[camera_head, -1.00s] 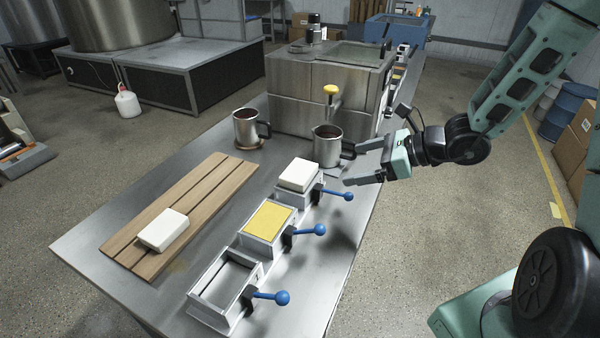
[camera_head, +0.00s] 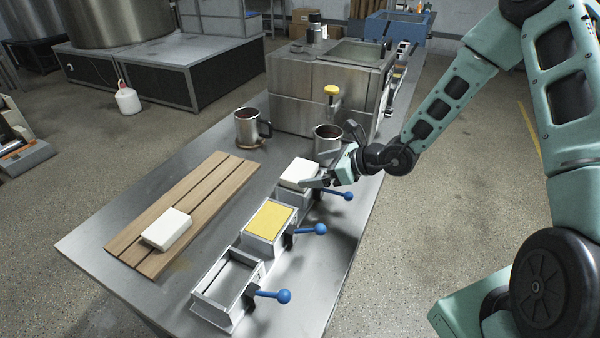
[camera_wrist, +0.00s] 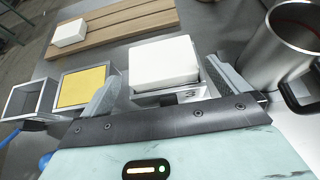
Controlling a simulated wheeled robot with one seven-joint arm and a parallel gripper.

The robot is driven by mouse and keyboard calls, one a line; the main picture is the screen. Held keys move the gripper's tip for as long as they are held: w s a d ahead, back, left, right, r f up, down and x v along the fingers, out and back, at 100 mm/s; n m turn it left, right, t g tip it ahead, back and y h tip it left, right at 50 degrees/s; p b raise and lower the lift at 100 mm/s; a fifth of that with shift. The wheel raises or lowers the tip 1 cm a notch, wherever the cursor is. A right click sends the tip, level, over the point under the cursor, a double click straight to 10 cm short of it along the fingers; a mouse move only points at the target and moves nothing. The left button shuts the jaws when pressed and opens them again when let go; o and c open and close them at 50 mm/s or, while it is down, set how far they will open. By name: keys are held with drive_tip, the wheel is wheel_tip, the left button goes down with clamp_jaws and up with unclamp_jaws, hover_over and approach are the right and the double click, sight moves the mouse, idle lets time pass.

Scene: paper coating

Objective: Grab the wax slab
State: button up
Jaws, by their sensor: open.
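A white wax slab (camera_head: 299,173) lies on top of the farthest metal mould in the head view. It also shows in the wrist view (camera_wrist: 165,62), between my two fingers, with the mould marked "3" below it. My gripper (camera_head: 324,168) is open, close on the right side of this slab. In the wrist view a finger reaches along each side, with gaps visible and no clear contact. A second white slab (camera_head: 167,230) lies on the wooden slatted board (camera_head: 220,182) and is clear of my gripper.
A mould with yellow filling (camera_head: 269,221) and an empty mould (camera_head: 227,287) stand nearer in the row, with blue-knobbed levers (camera_head: 320,229) on the right. A steel mug (camera_head: 327,139) stands just behind my gripper; another (camera_head: 248,127) is farther left. A metal tank unit (camera_head: 325,95) stands behind.

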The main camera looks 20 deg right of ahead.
sight(302, 170)
drive_tip(key=shift+p+x, duration=0.6)
drive_tip(key=shift+x, duration=1.6)
drive_tip(key=c, duration=0.8)
drive_tip(key=shift+r, duration=0.1)
